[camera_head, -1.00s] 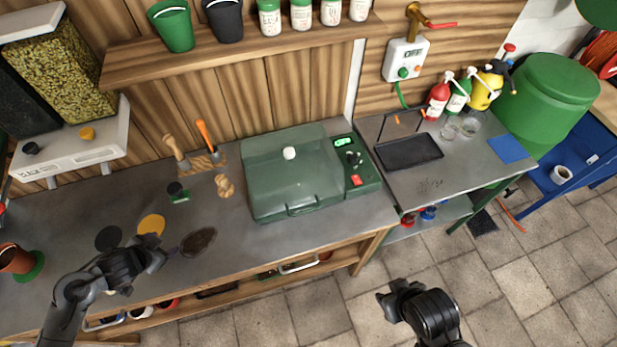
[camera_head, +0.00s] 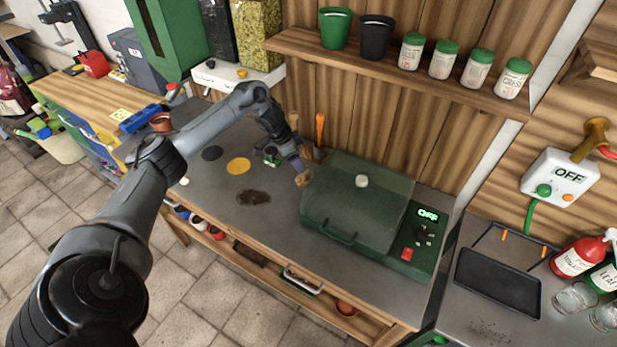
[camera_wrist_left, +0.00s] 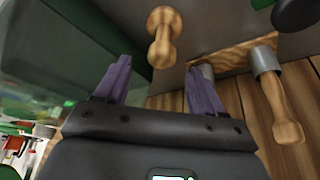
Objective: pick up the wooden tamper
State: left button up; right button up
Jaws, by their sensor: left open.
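The wooden tamper (camera_head: 302,178) stands on the grey worktop, just left of the green lidded machine, partly hidden by my left gripper. In the left wrist view the tamper (camera_wrist_left: 163,38) shows its round end and narrower handle. My left gripper (camera_head: 298,163) reaches down over the worktop at the tamper. In the left wrist view its two purple fingers (camera_wrist_left: 160,72) are apart, with the tamper's handle just ahead of the gap between them. I see no grip on it. My right gripper is not in view.
The green machine (camera_head: 355,205) stands close on the right. Behind the gripper, a wooden rack (camera_wrist_left: 235,60) holds a wood-handled tool (camera_wrist_left: 288,125) and an orange-handled one (camera_head: 319,130). A brown patch (camera_head: 253,197) and a yellow disc (camera_head: 238,165) lie to the left.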

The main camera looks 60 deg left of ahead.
pick_arm(q)
jog(key=shift+s+p+x, duration=0.2)
jog(key=shift+p+x, duration=0.2)
jog(key=shift+x, duration=2.95)
jog(key=shift+a+f, duration=0.1)
jog(key=shift+a, duration=0.05)
jog(key=shift+c, duration=0.2)
jog(key=c, duration=1.1)
jog(key=shift+o, duration=0.2)
jog(key=shift+r+b, duration=0.45)
jog(key=shift+r, duration=4.6)
jog(key=o, duration=0.5)
jog(key=c, duration=0.3)
jog(key=shift+s, duration=0.1)
jog(key=shift+c, duration=0.2)
